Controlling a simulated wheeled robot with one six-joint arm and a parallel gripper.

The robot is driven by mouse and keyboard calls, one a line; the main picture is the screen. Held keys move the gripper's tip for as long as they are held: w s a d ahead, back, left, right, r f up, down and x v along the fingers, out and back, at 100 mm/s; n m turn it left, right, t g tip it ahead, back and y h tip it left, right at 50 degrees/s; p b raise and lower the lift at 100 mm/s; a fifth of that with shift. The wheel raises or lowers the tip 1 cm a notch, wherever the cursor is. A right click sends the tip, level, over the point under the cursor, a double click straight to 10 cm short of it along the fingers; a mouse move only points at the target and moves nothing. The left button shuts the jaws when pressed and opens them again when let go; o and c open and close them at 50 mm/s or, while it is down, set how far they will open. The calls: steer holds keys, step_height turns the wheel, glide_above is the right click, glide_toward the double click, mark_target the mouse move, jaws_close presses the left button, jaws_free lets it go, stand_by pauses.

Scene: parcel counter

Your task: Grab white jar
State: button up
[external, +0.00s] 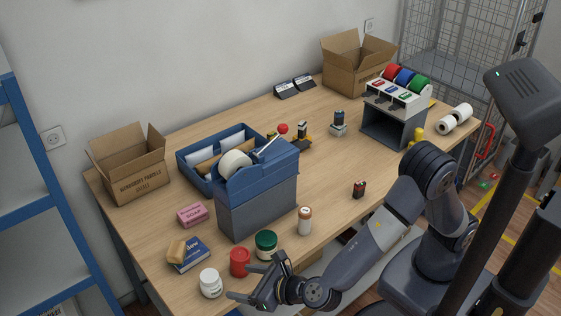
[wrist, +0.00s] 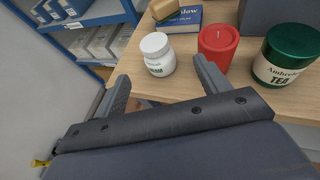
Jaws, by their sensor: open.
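The white jar (external: 210,283) stands upright near the front left edge of the wooden table in the external view. In the wrist view the white jar (wrist: 157,54) has a white lid and a label, and stands ahead of and between the finger directions. My gripper (external: 246,284) is open and empty, at the table's front edge to the right of the jar. In the wrist view my gripper's two fingers (wrist: 162,80) are spread apart, with the jar beyond their tips and not touched.
A red candle (wrist: 218,46) stands right of the jar, close to the right finger. A green tea tin (wrist: 286,55) is further right. A blue book (external: 188,254) with a sponge-like block (external: 177,251) lies behind the jar. A grey-blue dispenser (external: 257,205) stands behind the tin.

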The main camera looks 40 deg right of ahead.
mark_target(218, 280)
steer(key=x, duration=0.3)
steer(key=f+x, duration=0.1)
steer(key=x, duration=0.2)
steer(key=shift+s+p, duration=0.2)
steer(key=shift+p, duration=0.2)
steer(key=shift+w+a+p, duration=0.3)
steer(key=shift+w, duration=0.2)
steer(key=x, duration=0.2)
steer(key=p+x, duration=0.1)
steer(key=x, duration=0.1)
steer(key=shift+a+r, duration=0.1)
steer(key=shift+a, duration=0.2)
steer(key=c, duration=1.1)
